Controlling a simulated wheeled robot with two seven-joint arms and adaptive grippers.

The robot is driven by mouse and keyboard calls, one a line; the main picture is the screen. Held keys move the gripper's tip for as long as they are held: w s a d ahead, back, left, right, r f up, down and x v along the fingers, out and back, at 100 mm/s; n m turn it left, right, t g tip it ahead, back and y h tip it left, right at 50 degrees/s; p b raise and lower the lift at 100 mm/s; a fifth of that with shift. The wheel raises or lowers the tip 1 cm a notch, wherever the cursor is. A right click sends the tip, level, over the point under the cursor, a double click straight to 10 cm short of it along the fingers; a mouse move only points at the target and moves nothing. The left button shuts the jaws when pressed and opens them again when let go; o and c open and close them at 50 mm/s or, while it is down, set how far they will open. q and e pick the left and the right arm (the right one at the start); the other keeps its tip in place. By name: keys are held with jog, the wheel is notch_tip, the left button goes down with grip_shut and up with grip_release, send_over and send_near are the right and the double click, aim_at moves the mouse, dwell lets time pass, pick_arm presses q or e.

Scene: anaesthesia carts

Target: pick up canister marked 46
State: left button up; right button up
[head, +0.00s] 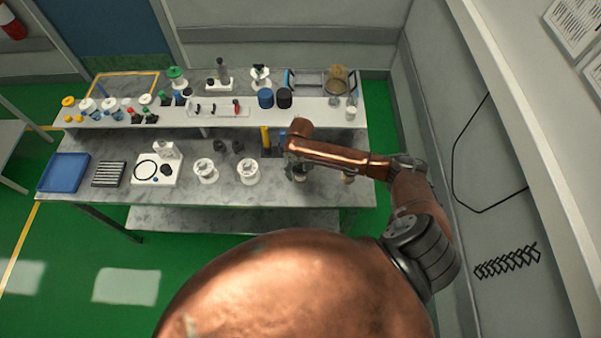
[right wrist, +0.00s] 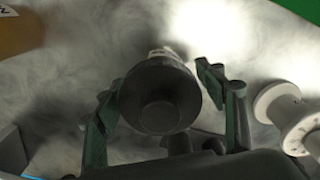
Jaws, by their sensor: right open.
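My right gripper (head: 297,172) is low over the front right part of the workbench, largely hidden by its arm in the head view. In the right wrist view its two green-grey fingers (right wrist: 160,82) are open, one on either side of a dark round-topped object (right wrist: 160,100) with a knob. Contact with it cannot be told. A bit of white shows behind that object's rim. I cannot read the number 46 on anything, so I cannot tell which object is the marked canister. My left gripper is not in view.
A white spool-shaped object (right wrist: 291,117) stands close to the right finger. Two white canister-like objects (head: 206,171) (head: 248,172) stand left of the gripper on the workbench (head: 225,190). A raised shelf (head: 300,113) with several items runs behind. A wall is on the right.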

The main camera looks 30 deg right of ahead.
jog(key=c, duration=1.3)
jog(key=shift+r, duration=0.1)
